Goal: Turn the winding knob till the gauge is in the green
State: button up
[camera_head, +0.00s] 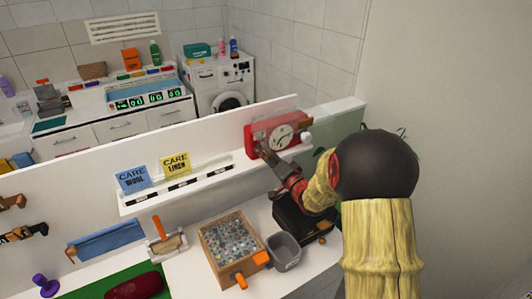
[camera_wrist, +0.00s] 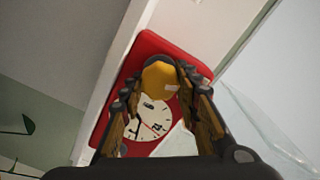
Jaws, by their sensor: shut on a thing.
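The red gauge box (camera_head: 259,133) stands on the narrow white shelf. Its round white dial (camera_head: 284,136) faces out, with dark marks and a hand too small to read in the head view. In the wrist view the red box (camera_wrist: 150,45) shows with part of its dial (camera_wrist: 150,122), where a thin red line and dark marks show. I cannot make out a green zone. A yellow winding knob (camera_wrist: 158,80) sits between my fingers. My gripper (camera_wrist: 160,88) is shut on it; it also shows at the box's front in the head view (camera_head: 266,155).
The white shelf (camera_head: 205,184) also holds blue and yellow care cards (camera_head: 175,164). Below are a wooden tray of small bits (camera_head: 210,257), a grey bin (camera_head: 285,252) and a dark box (camera_head: 298,228). A wall stands close on the right.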

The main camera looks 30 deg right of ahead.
jog(key=shift+f, duration=0.2)
jog(key=o, duration=0.8)
jog(key=shift+o, duration=0.5)
jog(key=shift+r, duration=0.15)
jog(key=shift+s, duration=0.15)
jog(key=s, duration=1.1)
jog(key=shift+s+d, duration=0.2)
jog(key=shift+s, duration=0.15)
